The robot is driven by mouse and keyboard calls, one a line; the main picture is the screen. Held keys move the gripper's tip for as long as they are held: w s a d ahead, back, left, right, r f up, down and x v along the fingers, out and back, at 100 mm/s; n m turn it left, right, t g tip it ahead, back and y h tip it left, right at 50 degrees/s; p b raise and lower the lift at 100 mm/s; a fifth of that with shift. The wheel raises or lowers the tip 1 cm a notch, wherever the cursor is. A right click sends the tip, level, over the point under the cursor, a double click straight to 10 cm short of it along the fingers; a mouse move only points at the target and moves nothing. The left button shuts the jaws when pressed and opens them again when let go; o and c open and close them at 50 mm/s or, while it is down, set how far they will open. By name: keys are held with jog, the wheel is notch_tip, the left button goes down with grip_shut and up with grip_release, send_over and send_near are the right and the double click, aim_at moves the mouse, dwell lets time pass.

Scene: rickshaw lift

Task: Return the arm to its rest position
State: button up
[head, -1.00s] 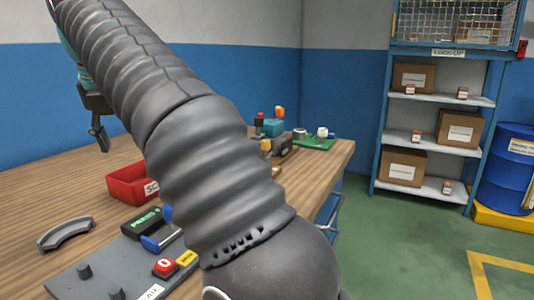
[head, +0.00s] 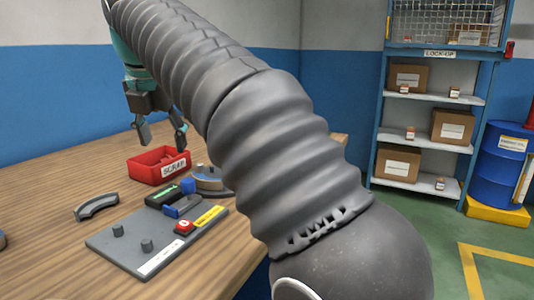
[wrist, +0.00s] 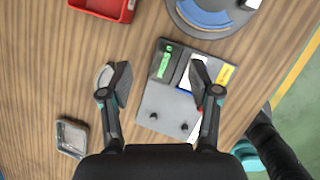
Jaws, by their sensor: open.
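My gripper (head: 160,132) is open and empty, raised above the far part of the workbench near the red scrap bin. In the wrist view my gripper (wrist: 160,90) has its two fingers spread wide with nothing between them, over the bench and the grey fixture plate. My thick grey ribbed arm crosses the head view from upper left to lower right and hides part of the bench.
The wooden bench (head: 60,215) holds a red scrap bin (head: 150,174), a curved grey piece (head: 97,206), a round grey base (head: 208,186) and a grey plate (head: 125,258) with pegs and a red button. A shelf rack (head: 425,101) and blue drum (head: 497,165) stand right.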

jog(key=s+d+f+m, duration=0.2)
jog(key=d+f+m, duration=0.2)
jog(key=d+m, duration=0.6)
jog(key=s+d+f+m, duration=0.3)
jog(key=d+f+m, duration=0.3)
jog(key=d, duration=0.7)
jog(key=s+d+f+m, duration=0.6)
jog(key=s+f+m, duration=0.1)
jog(key=f+m, duration=0.2)
jog(key=s+d+f+m+t+h, duration=0.1)
jog(key=s+d+f+m, duration=0.5)
jog(key=f+m, duration=0.3)
jog(key=shift+s, duration=0.6)
jog(key=shift+c, duration=0.2)
